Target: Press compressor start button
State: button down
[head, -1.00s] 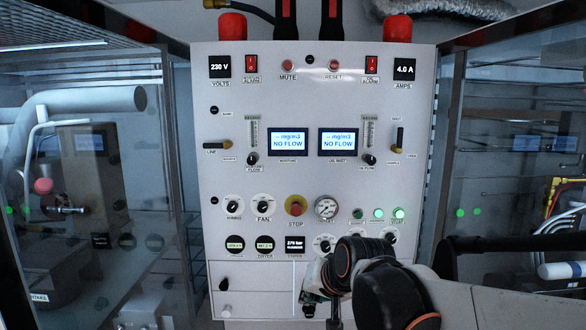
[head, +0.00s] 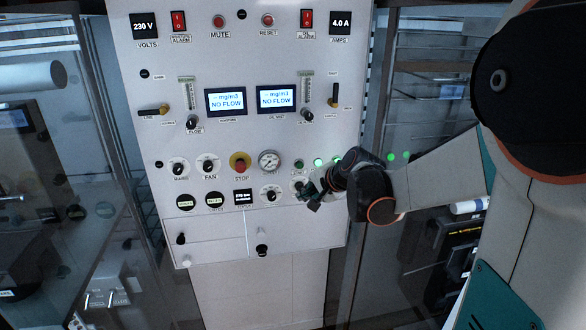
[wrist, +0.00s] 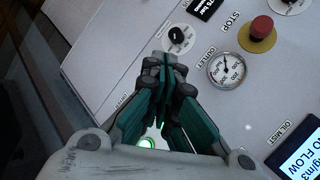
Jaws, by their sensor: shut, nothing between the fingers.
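The white control panel (head: 225,130) faces me. Right of its pressure gauge (head: 269,161) is a row of round green buttons or lamps: a dark green one (head: 299,164), a lit one (head: 318,162), and another lit one (head: 336,160) partly behind my wrist. Their labels are too small to read. My gripper (head: 308,193) is shut and empty, just below this row and in front of the lower knobs. In the wrist view my closed fingers (wrist: 166,62) point at the panel. A green glow (wrist: 148,143) shows between the finger links; the dark button is hidden there.
A red STOP button (head: 240,162) sits left of the gauge; it also shows in the wrist view (wrist: 262,27). A black knob (wrist: 177,37) is near the fingertips. Glass-walled cabinets stand on both sides of the panel.

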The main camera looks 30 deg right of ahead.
aim_at(300, 169)
jog(key=shift+a, duration=0.1)
jog(key=w+d, duration=0.2)
jog(key=w, duration=0.6)
jog(key=shift+w+d+b, duration=0.2)
jog(key=shift+d+b, duration=0.1)
jog(key=shift+b, duration=0.05)
jog(key=shift+w, duration=0.15)
dwell(1.3)
jog(key=w+d, duration=0.2)
jog(key=w, duration=0.1)
jog(key=shift+b, duration=0.4)
jog(key=shift+w, duration=0.5)
dwell(1.1)
jog(key=shift+s, duration=0.1)
jog(key=shift+s+a, duration=0.2)
jog(key=shift+s, duration=0.65)
